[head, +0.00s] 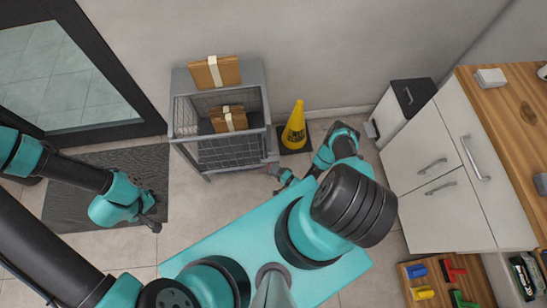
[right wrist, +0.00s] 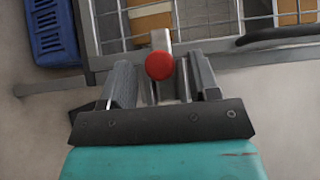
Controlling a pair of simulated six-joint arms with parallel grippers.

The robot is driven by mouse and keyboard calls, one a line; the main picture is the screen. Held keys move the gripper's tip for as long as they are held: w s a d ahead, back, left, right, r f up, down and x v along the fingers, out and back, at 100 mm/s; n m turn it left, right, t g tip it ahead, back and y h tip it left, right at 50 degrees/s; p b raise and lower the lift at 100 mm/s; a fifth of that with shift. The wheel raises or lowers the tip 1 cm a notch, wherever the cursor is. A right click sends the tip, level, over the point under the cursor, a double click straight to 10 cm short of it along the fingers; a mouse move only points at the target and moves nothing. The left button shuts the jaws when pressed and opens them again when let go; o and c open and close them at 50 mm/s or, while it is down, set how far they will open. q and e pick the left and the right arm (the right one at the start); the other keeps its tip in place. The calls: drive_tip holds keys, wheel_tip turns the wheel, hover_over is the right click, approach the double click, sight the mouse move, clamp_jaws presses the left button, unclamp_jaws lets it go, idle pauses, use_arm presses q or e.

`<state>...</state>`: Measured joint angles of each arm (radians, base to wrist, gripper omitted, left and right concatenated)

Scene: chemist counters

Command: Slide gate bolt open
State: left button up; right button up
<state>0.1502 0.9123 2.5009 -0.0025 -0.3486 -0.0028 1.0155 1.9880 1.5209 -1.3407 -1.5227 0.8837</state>
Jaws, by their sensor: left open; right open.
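A grey wire cage cart (head: 175,125) stands against the back wall, its mesh front facing me. The bolt's red knob (right wrist: 159,65) shows in the right wrist view at the cage frame. A pale metal bar runs behind it. My right gripper (right wrist: 161,80) is open, with one finger on each side of the knob; whether they touch it I cannot tell. In the head view the right gripper (head: 277,176) is at the cart's front right corner. My left gripper (head: 153,214) is open and empty above the dark mat, away from the cart.
Cardboard boxes (head: 227,71) sit on the cart's top and inside it. A yellow wet-floor cone (head: 295,127) stands right of the cart. A blue crate (right wrist: 54,28) shows in the right wrist view. White cabinets (head: 428,183) line the right side.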

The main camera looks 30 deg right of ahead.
drive_tip(key=shift+w, duration=0.1)
clamp_jaws()
idle(0.6)
